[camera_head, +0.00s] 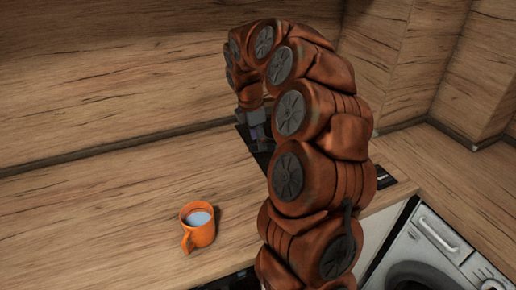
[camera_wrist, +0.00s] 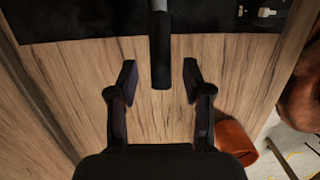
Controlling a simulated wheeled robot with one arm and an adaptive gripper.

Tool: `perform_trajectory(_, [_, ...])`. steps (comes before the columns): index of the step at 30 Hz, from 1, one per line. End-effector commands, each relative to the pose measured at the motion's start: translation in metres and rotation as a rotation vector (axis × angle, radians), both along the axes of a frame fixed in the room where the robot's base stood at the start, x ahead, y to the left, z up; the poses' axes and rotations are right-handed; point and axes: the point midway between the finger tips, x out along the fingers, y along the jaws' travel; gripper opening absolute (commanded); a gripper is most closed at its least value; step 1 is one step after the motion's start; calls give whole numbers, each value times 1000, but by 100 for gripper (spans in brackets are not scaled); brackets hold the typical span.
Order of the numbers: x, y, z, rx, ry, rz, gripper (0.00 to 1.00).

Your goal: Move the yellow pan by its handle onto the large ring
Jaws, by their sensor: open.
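My gripper (camera_wrist: 160,72) is open, with its two dark fingers apart in the wrist view. A straight dark handle (camera_wrist: 160,48) comes in from the top of that view and its end lies between the fingertips, with gaps on both sides. The pan's yellow body is outside the wrist view and is not visible in the head view. In the head view my gripper (camera_head: 256,132) hangs over the dark hob (camera_head: 262,160), partly hidden by my arm. The hob also shows along the top of the wrist view (camera_wrist: 80,22). I cannot make out the large ring.
An orange mug (camera_head: 198,226) with pale blue contents stands on the wooden worktop (camera_head: 110,215), left of my arm. A white front-loading machine (camera_head: 430,255) is below the worktop at right. Wooden walls close off the back. The worktop's left side is clear.

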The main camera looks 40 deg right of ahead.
Motion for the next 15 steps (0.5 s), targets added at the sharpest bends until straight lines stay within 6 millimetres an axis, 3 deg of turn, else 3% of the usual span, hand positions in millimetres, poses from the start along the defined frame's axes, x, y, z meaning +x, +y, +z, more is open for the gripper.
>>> perform_trajectory(9, [2, 9, 51, -1, -6, 0, 50])
perform_trajectory(15, [2, 12, 69, -1, -2, 0, 50])
